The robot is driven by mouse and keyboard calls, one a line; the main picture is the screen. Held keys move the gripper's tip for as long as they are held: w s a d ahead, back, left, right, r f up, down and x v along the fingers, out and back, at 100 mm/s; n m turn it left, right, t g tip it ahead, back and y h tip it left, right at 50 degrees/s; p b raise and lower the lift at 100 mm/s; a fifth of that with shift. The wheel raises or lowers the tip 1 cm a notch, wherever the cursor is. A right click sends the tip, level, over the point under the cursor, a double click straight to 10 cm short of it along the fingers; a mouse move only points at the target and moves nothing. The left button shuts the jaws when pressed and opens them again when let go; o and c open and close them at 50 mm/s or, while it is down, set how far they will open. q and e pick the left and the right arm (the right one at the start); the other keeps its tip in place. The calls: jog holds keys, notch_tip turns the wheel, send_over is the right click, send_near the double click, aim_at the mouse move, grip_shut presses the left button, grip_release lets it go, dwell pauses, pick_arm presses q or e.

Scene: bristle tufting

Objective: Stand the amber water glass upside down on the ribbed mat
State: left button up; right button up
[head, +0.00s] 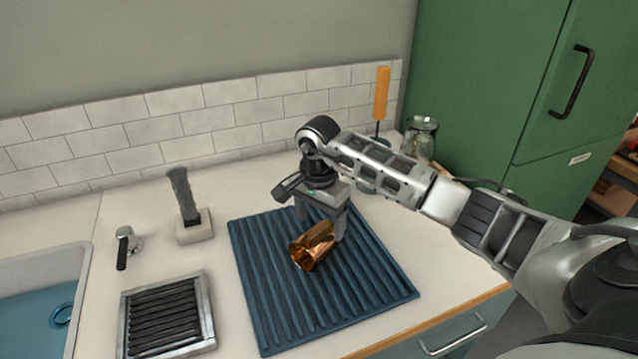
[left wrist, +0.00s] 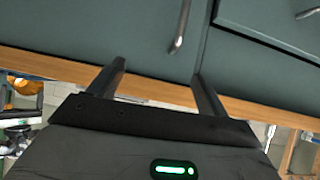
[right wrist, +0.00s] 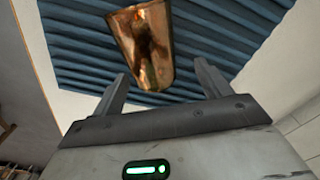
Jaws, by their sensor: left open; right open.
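The amber water glass (head: 314,246) lies on its side on the blue ribbed mat (head: 375,280), with one end towards the lower left in the head view. My right gripper (head: 321,222) is open and pointing down just behind the glass. In the right wrist view the glass lies ahead of the open fingers, not clasped. My left gripper (left wrist: 157,72) shows only in the left wrist view, open and empty, facing the cabinet front below the counter edge.
A sink (head: 38,305) and a dark slatted tray (head: 166,316) are left of the mat. A brush in a white holder (head: 194,228) stands behind. A glass jar (head: 420,138) and an orange-handled tool (head: 381,93) stand at the back right. The mat's left part is clear.

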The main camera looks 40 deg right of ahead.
aim_at(319, 228)
notch_tip(319, 228, up, 14)
jog(key=shift+a+b, duration=0.15)
jog(key=shift+b, duration=0.3)
jog(key=shift+s+f, duration=0.1)
jog(key=shift+s, duration=0.1)
